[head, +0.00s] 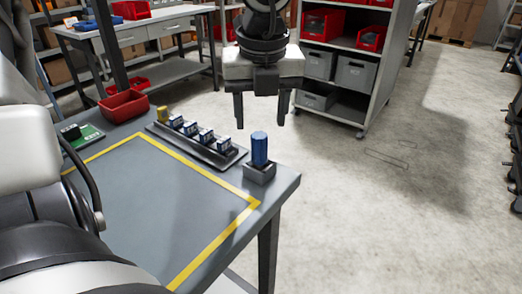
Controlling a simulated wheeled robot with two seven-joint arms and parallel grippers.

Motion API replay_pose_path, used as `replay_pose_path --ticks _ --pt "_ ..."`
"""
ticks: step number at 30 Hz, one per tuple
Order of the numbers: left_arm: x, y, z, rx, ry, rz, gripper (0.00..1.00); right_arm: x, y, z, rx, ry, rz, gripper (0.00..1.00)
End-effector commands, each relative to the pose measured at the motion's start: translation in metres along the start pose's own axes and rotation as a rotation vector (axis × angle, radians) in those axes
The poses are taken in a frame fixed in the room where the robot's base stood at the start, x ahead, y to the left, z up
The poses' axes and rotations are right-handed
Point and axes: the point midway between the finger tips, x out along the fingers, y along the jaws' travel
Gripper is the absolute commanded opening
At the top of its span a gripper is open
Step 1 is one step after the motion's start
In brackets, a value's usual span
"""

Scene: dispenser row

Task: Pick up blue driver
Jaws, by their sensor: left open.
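The blue driver (259,149) stands upright in a small grey holder (260,173) at the right corner of the grey table (150,215). Only its blue upper part shows; its lower end is hidden in the holder. My left gripper (260,107) hangs above and behind the driver, fingers pointing down. Its two fingers are apart with nothing between them. The fingertips are clear of the driver. My right gripper is not in view.
A dark rack (190,147) with several small dispensers lies left of the holder, near a yellow cylinder (162,113). A red bin (124,106) and a green board (80,136) are at left. The yellow-taped area is clear. A shelf unit (355,55) stands behind.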

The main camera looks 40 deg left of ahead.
Motion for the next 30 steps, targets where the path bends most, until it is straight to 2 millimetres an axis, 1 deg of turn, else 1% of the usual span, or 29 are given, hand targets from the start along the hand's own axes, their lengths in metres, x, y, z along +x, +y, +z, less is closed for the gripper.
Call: replay_pose_path --ticks 1,3,8,13,15,17,20,26,29,30 --pt "0.007 0.001 0.0 0.001 0.002 0.002 0.52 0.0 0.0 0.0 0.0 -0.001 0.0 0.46" --pt "0.014 0.0 0.0 0.0 0.002 0.0 0.52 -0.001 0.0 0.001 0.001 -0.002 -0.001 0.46" --pt "0.022 0.001 -0.001 0.0 0.002 0.002 0.52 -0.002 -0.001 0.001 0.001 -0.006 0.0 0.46" --pt "0.047 0.004 -0.005 0.001 0.005 0.003 0.52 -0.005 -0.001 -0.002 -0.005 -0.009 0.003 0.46" --pt "0.058 0.004 -0.005 0.0 0.004 0.003 0.52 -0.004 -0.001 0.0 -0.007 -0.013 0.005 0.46" --pt "0.064 0.004 -0.005 0.0 0.003 0.002 0.52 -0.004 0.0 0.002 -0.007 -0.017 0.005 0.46" --pt "0.069 0.003 -0.005 0.0 0.002 0.001 0.52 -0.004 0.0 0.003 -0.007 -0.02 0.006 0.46" --pt "0.069 0.003 -0.005 -0.001 0.0 0.0 0.52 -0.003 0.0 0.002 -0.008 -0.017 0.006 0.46" --pt "0.069 0.003 -0.005 0.0 0.0 -0.001 0.27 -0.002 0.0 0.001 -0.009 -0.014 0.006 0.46" --pt "0.069 0.003 -0.005 -0.001 0.0 -0.001 0.16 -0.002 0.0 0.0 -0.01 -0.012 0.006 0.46"
